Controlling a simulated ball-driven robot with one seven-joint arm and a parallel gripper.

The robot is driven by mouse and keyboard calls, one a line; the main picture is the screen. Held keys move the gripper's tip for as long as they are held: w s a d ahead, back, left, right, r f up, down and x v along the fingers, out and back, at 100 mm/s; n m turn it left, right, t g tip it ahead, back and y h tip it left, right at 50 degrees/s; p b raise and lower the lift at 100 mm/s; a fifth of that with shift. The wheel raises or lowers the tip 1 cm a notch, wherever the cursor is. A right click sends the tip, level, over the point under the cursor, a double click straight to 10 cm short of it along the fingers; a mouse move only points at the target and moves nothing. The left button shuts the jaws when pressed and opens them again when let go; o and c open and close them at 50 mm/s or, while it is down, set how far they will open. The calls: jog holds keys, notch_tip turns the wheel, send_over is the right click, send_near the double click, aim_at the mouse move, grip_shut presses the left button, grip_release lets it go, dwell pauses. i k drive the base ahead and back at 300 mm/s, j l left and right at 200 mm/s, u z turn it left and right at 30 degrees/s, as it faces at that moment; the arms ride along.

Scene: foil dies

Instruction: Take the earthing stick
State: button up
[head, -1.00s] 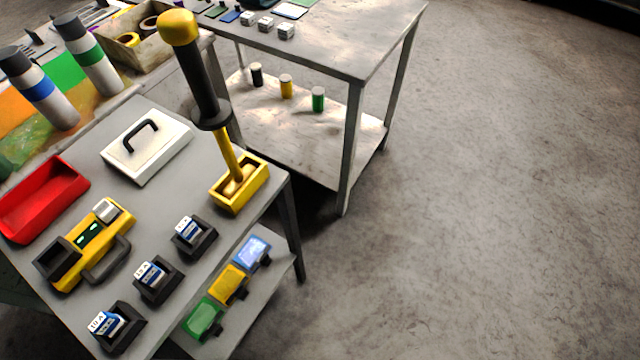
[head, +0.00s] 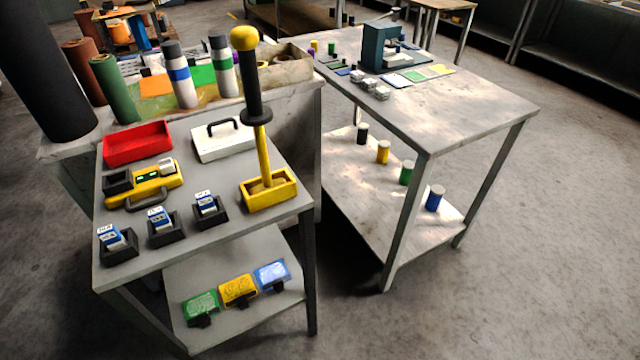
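The earthing stick (head: 252,98) stands nearly upright in a yellow open box (head: 284,194) at the right front corner of the grey table. It has a yellow knob on top, a black grip with a round collar, and a yellow lower shaft whose foot is inside the box. My gripper is not in view.
The grey table (head: 262,232) also holds a red tray (head: 137,146), a white lidded box (head: 224,146), a yellow device (head: 150,184) and several small black holders. A second table (head: 480,112) stands close on the right. The floor (head: 560,260) at right is clear.

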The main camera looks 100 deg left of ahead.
aim_at(244, 39)
jog(key=l+u, duration=0.2)
jog(key=u, duration=0.2)
jog(key=l+u, duration=0.2)
jog(key=u, duration=0.2)
